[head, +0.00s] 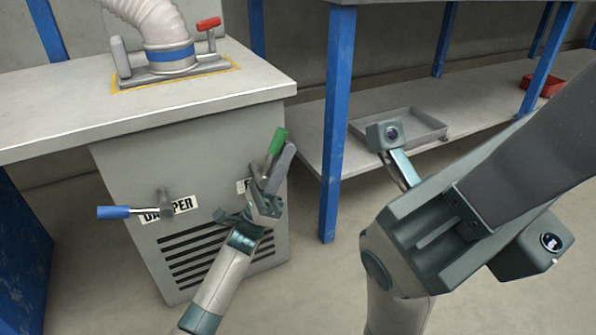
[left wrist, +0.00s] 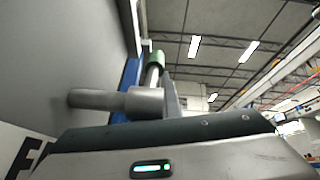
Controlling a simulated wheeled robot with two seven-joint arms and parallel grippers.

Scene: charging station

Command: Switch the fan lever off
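The fan lever has a green grip (head: 278,142) and points upward, slightly tilted, at the right side of the grey cabinet front. In the left wrist view its green grip (left wrist: 155,62) tops a metal shaft that rises from a round hub on the panel. The label beside it is mostly hidden, with an "F" showing. My left gripper (head: 258,190) is at the lever with its fingers spread, one finger alongside the shaft. Whether it touches the lever I cannot tell. My right arm is at the right, and its fingertips do not show.
A blue-handled damper lever (head: 120,212) sticks out to the left on the same cabinet. A red-handled clamp (head: 208,24) and a hose (head: 150,20) are on the countertop (head: 60,110). A blue post (head: 337,120) and a shelf with a grey tray (head: 425,125) stand to the right.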

